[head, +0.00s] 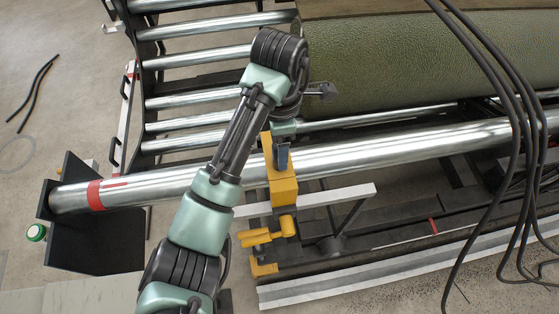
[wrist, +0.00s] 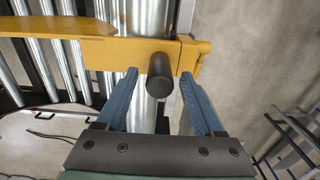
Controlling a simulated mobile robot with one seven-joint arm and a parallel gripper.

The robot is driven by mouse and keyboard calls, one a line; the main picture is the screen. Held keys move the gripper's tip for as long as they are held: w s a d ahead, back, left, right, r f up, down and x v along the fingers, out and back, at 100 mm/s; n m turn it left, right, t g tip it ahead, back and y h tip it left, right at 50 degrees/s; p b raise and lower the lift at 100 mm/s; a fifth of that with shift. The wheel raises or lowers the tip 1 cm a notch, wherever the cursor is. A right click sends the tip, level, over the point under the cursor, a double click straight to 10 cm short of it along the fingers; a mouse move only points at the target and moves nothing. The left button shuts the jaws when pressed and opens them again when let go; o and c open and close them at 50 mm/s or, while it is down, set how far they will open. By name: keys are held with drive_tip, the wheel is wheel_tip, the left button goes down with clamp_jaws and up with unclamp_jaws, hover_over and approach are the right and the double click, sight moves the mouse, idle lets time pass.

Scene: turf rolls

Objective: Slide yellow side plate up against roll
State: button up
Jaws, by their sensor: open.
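The yellow side plate (head: 283,188) sits at the chrome bar, below and left of the roll's near left end in the head view. In the wrist view the yellow plate (wrist: 100,52) runs across the bar, with a black round knob (wrist: 160,78) sticking out toward me. My gripper (wrist: 159,73) is open, with one blue finger on each side of the knob; contact is not clear. In the head view my gripper (head: 282,153) is over the plate and partly hides it. The green turf roll (head: 420,62) lies at the upper right, apart from the plate's visible part.
The long chrome bar (head: 400,148) crosses the scene and has a red band near its left end. Chrome rollers (head: 195,97) lie left of the roll. Black cables (head: 518,90) hang at the right. Open concrete floor (head: 60,110) is at the left.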

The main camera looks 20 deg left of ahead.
drive_tip(key=shift+f+b, duration=0.55)
drive_tip(key=shift+f, duration=1.7)
clamp_jaws()
